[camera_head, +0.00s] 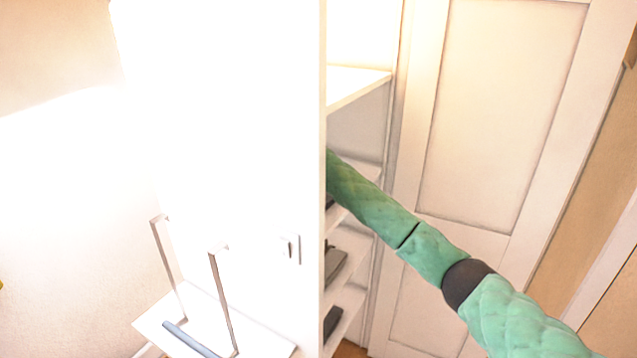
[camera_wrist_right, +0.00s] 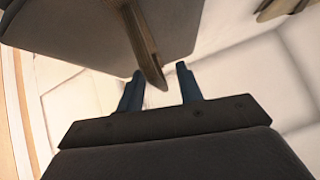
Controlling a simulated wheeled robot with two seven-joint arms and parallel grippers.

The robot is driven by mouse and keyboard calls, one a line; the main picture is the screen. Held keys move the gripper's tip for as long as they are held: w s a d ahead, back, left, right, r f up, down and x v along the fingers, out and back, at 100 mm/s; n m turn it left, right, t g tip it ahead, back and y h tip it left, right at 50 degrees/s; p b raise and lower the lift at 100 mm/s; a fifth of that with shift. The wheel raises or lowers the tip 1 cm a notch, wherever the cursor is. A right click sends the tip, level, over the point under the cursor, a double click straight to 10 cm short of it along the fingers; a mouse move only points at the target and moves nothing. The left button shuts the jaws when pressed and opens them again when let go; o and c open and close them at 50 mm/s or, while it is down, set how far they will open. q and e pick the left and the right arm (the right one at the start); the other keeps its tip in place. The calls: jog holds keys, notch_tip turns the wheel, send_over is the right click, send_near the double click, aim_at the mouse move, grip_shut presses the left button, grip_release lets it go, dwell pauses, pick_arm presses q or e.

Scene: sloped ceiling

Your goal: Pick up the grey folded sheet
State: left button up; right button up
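In the right wrist view a large grey-brown flat item (camera_wrist_right: 75,35), which looks like the grey folded sheet, fills the upper left. A narrow brownish edge or fold (camera_wrist_right: 148,60) hangs from it toward the gap between my fingers. My right gripper (camera_wrist_right: 160,88) is open, its two dark blue fingers apart, with that edge's tip near the gap; I cannot tell if they touch. In the head view my right arm reaches into the shelving, and its gripper is hidden behind the white panel. Grey folded items lie on lower shelves, one in the middle (camera_head: 335,262). My left gripper is not in view.
A tall white panel (camera_head: 240,120) bounds the shelves on the left. White shelves (camera_head: 352,88) stack behind it, close above and below my arm. A white panelled door (camera_head: 500,110) stands to the right. A small white ledge with upright brackets (camera_head: 265,340) is at lower left.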

jog(key=shift+d+f, duration=0.15)
grip_shut()
dwell(1.4)
